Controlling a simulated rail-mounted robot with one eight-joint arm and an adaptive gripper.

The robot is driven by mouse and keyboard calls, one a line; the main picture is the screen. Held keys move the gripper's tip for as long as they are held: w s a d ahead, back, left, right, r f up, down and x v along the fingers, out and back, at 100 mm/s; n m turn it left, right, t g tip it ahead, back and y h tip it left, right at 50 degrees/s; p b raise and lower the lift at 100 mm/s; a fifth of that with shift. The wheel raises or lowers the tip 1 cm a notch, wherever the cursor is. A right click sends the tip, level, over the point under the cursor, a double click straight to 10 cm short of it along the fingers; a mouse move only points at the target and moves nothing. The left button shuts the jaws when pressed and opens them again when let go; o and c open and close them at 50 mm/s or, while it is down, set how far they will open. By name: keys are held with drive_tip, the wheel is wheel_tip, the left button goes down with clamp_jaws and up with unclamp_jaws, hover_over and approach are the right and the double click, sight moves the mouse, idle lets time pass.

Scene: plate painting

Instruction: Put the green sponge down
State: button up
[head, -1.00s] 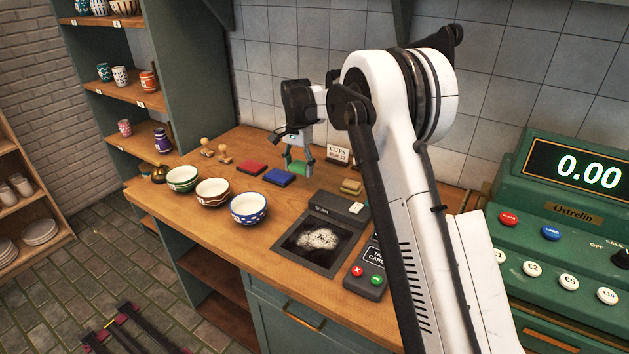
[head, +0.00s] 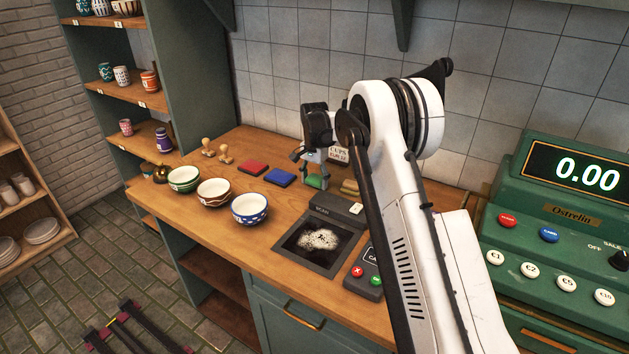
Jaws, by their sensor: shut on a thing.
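The green sponge (head: 315,182) is between the fingers of my gripper (head: 314,181), low over the wooden counter (head: 225,250). My gripper is shut on it and points down. Whether the sponge touches the counter is too small to tell. It is right of the blue pad (head: 279,177) and left of the yellowish sponges (head: 350,187), which are partly hidden by my arm.
A red pad (head: 253,167) lies left of the blue one. Several bowls (head: 249,208) stand along the front edge. A dark panel (head: 295,262) with a white patch, a card reader (head: 362,277) and a green cash register (head: 560,215) are to the right. A cups sign (head: 338,155) stands behind.

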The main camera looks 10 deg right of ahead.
drive_tip(key=shift+f+b, duration=0.4)
drive_tip(key=o, duration=1.3)
drive_tip(key=shift+r, duration=0.1)
